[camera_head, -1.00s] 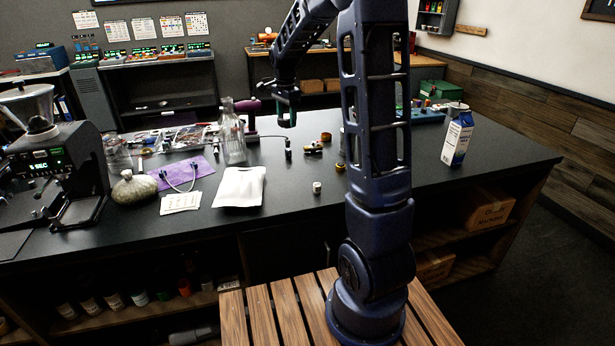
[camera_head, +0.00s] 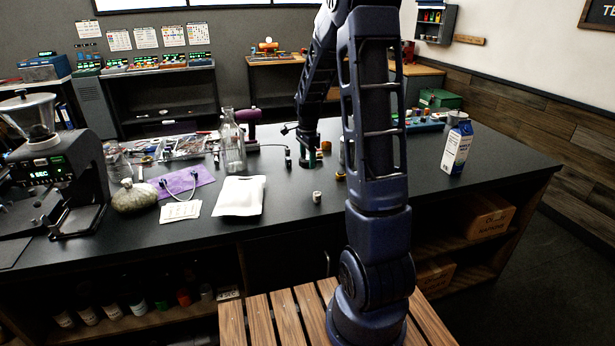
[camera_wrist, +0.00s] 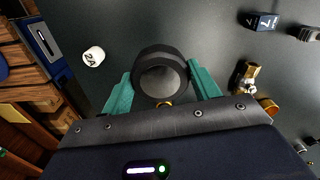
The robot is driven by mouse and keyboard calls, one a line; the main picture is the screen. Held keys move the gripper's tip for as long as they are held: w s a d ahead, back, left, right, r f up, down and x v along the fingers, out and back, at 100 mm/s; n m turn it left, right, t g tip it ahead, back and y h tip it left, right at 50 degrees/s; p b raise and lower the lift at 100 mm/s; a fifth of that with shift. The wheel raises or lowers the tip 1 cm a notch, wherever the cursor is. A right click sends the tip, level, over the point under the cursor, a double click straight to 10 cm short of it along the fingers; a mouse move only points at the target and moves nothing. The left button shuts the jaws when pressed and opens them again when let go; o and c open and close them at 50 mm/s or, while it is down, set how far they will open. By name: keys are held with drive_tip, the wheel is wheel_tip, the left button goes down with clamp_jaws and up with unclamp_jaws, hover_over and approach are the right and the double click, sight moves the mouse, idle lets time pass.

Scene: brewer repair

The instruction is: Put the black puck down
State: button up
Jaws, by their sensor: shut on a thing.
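The black puck (camera_wrist: 160,72) is a round, dark disc with a grey inner face, seen between the green fingers of my gripper (camera_wrist: 160,88) in the wrist view. My gripper is shut on it, with one finger at each side. In the head view my gripper (camera_head: 309,158) is low over the middle of the dark counter (camera_head: 290,222), among small parts. The puck is hard to make out there, and I cannot tell whether it touches the counter.
A small white cylinder (camera_wrist: 94,56) lies left of the puck. A brass fitting (camera_wrist: 246,76), a brass ring (camera_wrist: 268,105) and a dark block (camera_wrist: 262,21) are to the right.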

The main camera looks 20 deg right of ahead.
sight(308, 184)
drive_tip(key=shift+f, duration=3.9)
drive_tip(key=shift+f, duration=0.15)
drive_tip(key=o, duration=1.1)
drive_tip(key=shift+o, duration=0.2)
